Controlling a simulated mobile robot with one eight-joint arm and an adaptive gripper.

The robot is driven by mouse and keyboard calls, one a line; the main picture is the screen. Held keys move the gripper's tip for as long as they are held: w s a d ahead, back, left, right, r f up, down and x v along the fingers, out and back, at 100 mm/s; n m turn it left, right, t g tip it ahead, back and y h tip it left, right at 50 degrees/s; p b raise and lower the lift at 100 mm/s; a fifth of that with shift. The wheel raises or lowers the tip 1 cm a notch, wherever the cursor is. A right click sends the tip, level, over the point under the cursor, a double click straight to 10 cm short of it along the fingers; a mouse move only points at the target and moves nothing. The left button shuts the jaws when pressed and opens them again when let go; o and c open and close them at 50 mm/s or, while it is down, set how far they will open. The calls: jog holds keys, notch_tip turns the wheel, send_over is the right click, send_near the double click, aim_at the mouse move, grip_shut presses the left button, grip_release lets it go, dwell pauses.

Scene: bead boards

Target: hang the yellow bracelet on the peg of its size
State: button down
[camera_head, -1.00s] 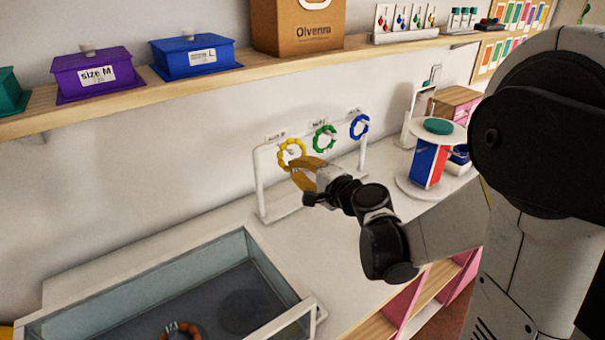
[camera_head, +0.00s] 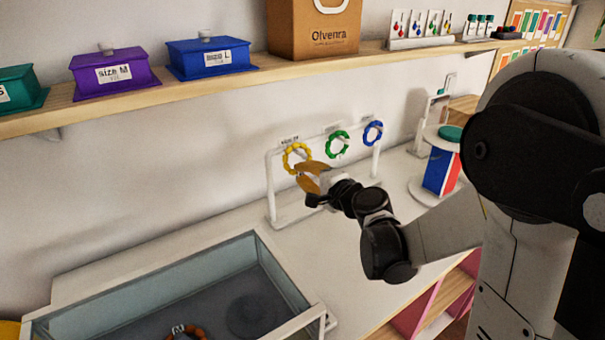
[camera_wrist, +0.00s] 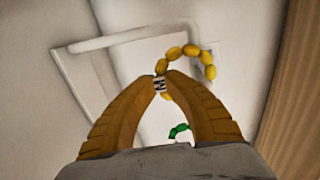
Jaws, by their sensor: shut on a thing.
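The yellow bracelet (camera_head: 297,147) is a ring of yellow beads at the left end of a white rack (camera_head: 270,190). My gripper (camera_head: 305,173) is shut on its lower edge. In the wrist view the fingertips (camera_wrist: 160,84) pinch a small lettered bead, and the yellow beads (camera_wrist: 192,50) curve up beyond them. The ring is close to the left peg; I cannot tell whether it is around it. A green bracelet (camera_head: 337,145) is at the middle position and a blue bracelet (camera_head: 373,132) at the right one. The peg labels are too small to read.
A glass-walled tray (camera_head: 290,262) with an orange-brown bracelet (camera_head: 190,331) stands at the front left. A round stand with a red and blue block (camera_head: 441,172) is right of the rack. A shelf (camera_head: 240,82) with boxes runs above.

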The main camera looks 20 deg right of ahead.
jog(key=c, duration=1.4)
grip_release()
jog(key=shift+s, duration=0.1)
jog(key=v, duration=1.2)
jog(key=s+a+f+n+g, duration=0.4)
jog(key=s+a+n+g, duration=0.1)
jog(key=s+a+n, duration=0.25)
jog(key=s+d+n+g+h, duration=0.1)
jog(key=s+n, duration=0.1)
jog(key=s, duration=0.1)
jog(key=s+d+f+n+g+h, duration=0.1)
jog(key=s+n+h, duration=0.1)
jog(key=s, duration=0.2)
jog(key=s+d+n+g+h, duration=0.1)
jog(key=s+d+n, duration=0.1)
jog(key=s+n, duration=0.1)
jog(key=shift+s+f+h, duration=0.25)
jog(key=shift+s+h, duration=0.15)
jog(key=shift+s, duration=0.15)
